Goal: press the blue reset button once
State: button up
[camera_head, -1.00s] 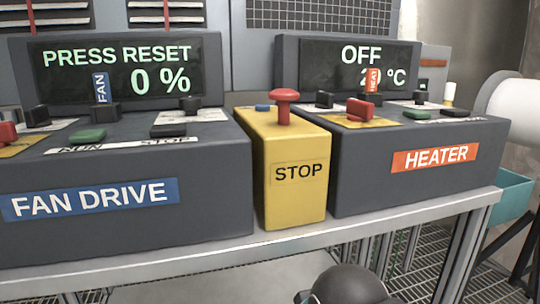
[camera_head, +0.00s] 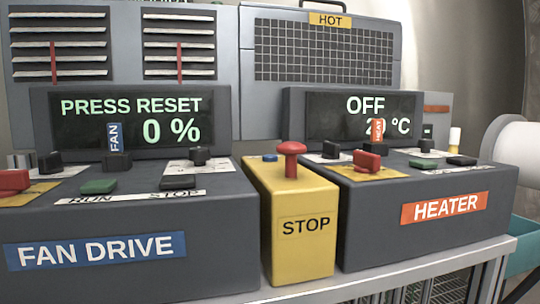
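The blue reset button (camera_head: 270,158) is a small low disc on top of the yellow STOP box (camera_head: 304,240). It sits just behind and left of the red mushroom button (camera_head: 291,159), which stands tall on the same box. The fan drive display (camera_head: 132,118) reads "PRESS RESET" and "0 %". My gripper does not show in the current view.
The grey fan drive box (camera_head: 130,240) stands left of the yellow box, with a green button (camera_head: 98,187) and several switches. The heater box (camera_head: 420,218) stands right, its display (camera_head: 362,115) reading "OFF". A grille (camera_head: 322,52) marked HOT is behind.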

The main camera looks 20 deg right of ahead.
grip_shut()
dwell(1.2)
